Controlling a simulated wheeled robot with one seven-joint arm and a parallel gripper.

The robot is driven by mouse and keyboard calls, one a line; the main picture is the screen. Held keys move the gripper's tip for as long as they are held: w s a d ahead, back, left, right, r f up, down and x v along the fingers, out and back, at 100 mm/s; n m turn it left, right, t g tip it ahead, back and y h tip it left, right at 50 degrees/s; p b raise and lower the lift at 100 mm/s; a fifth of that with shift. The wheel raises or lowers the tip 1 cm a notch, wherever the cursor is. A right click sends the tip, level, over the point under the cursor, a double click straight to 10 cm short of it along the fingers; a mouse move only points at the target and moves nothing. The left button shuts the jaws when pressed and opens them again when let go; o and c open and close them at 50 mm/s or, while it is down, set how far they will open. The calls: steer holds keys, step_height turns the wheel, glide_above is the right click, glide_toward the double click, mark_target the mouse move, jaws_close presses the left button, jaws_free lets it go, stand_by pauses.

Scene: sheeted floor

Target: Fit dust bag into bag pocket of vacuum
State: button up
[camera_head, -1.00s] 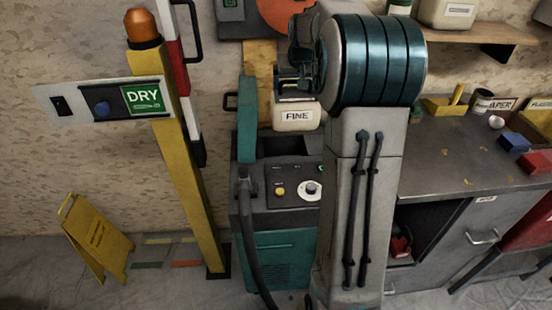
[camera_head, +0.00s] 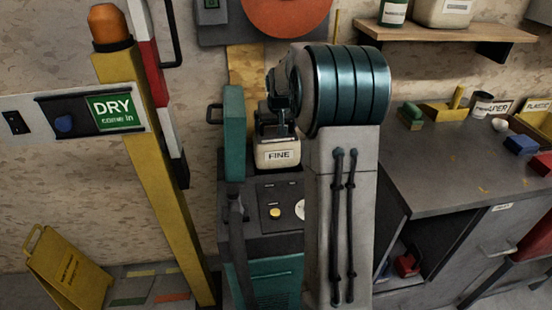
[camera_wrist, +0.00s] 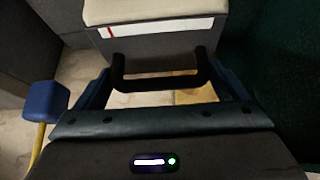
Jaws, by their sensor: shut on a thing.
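The dust bag (camera_head: 278,155), a cream block labelled FINE, hangs upright from my gripper (camera_head: 277,122), which is shut on its top. The vacuum (camera_head: 272,282) is a teal and grey cabinet with a control panel and a tall teal flap (camera_head: 234,135) standing at its left. The bag is at the cabinet's top, just behind the panel, and covers most of the pocket opening. I cannot tell whether its bottom is inside.
A yellow post (camera_head: 155,170) with a DRY sign (camera_head: 113,110) stands left of the vacuum. A yellow floor sign (camera_head: 68,268) is at lower left. A grey workbench (camera_head: 450,175) with small items is at right, under a wooden shelf (camera_head: 445,30).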

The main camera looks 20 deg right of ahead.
mark_target(277, 151)
step_height(277, 151, down, 11)
steer(key=shift+r+b, duration=0.2)
steer(key=shift+b, duration=0.2)
steer(key=shift+f, duration=0.2)
steer(key=o, duration=1.3)
steer(key=shift+c, duration=0.2)
steer(key=shift+r, duration=0.15)
